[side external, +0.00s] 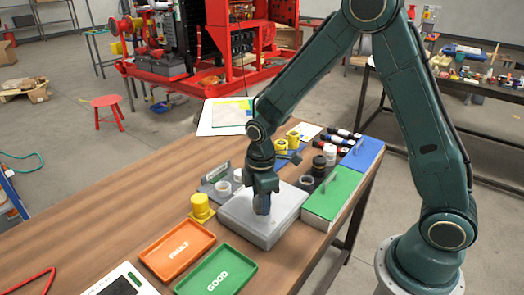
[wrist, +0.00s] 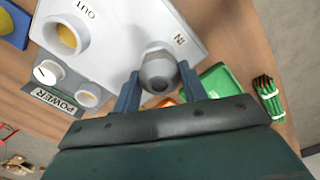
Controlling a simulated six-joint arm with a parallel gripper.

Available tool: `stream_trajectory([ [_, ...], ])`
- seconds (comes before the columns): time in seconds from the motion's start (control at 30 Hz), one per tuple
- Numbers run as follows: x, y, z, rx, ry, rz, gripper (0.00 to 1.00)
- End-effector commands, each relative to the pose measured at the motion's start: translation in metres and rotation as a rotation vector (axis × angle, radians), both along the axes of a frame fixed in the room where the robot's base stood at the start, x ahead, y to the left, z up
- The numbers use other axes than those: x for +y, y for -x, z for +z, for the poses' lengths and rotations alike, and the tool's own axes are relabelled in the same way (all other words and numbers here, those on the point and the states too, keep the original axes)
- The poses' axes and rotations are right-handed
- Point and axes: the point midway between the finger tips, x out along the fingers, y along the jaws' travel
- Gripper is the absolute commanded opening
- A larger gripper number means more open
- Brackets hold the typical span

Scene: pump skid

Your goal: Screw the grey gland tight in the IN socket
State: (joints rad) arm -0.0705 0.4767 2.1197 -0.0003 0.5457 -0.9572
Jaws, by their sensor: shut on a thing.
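The pale grey box (side external: 240,212) stands on the wooden table, and its top with OUT and IN labels shows in the wrist view (wrist: 115,48). My gripper (wrist: 158,68) points down over the box, with one blue finger on each side of the grey gland (wrist: 159,74). It is shut on the gland beside the IN label. The IN socket is hidden under the gland, so its seating cannot be told. In the side view my gripper (side external: 262,205) covers most of the gland. The OUT socket (wrist: 62,35) has a yellow inside.
An orange FAULT tray (side external: 178,248) and green GOOD tray (side external: 218,272) lie in front of the box. A yellow part (side external: 201,206) stands at its left. A green case (side external: 333,190) and blue case (side external: 362,152) stand at right. A POWER unit (wrist: 62,82) sits beside the box.

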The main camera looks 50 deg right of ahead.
Motion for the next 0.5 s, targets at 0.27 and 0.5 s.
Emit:
stream_trajectory([
  [0.27,0.0001,0.0001,0.0000,0.000,0.000,-0.057,0.21],
  [0.5,0.0001,0.0001,0.0000,0.000,0.000,-0.129,0.21],
])
